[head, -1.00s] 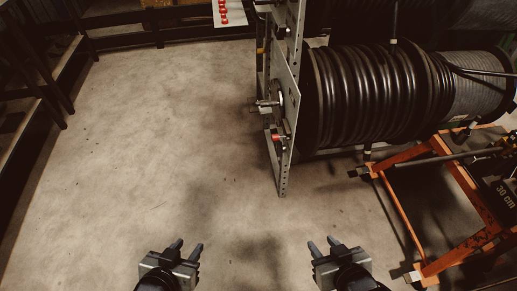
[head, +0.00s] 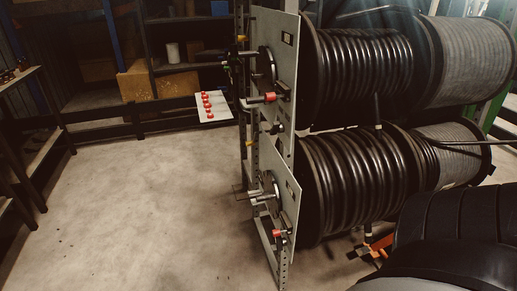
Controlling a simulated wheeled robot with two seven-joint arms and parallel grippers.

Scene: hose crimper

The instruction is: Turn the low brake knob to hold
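The low brake knob (head: 279,235) is a small red-capped knob near the bottom of the lower grey side plate (head: 288,197) of the reel rack. A dark round hub with a metal handle (head: 266,193) sits above it on the same plate. The lower hose reel (head: 352,185) is wound with black hose behind the plate. The knob's setting and any hold marking are too small to read. Neither of my grippers shows in this view.
An upper reel (head: 360,70) has its own red knob (head: 270,97) on the upper plate. A white board with several red buttons (head: 207,106) stands at the back. Dark shelves with boxes (head: 137,82) line the rear. The concrete floor (head: 140,215) left of the rack is clear.

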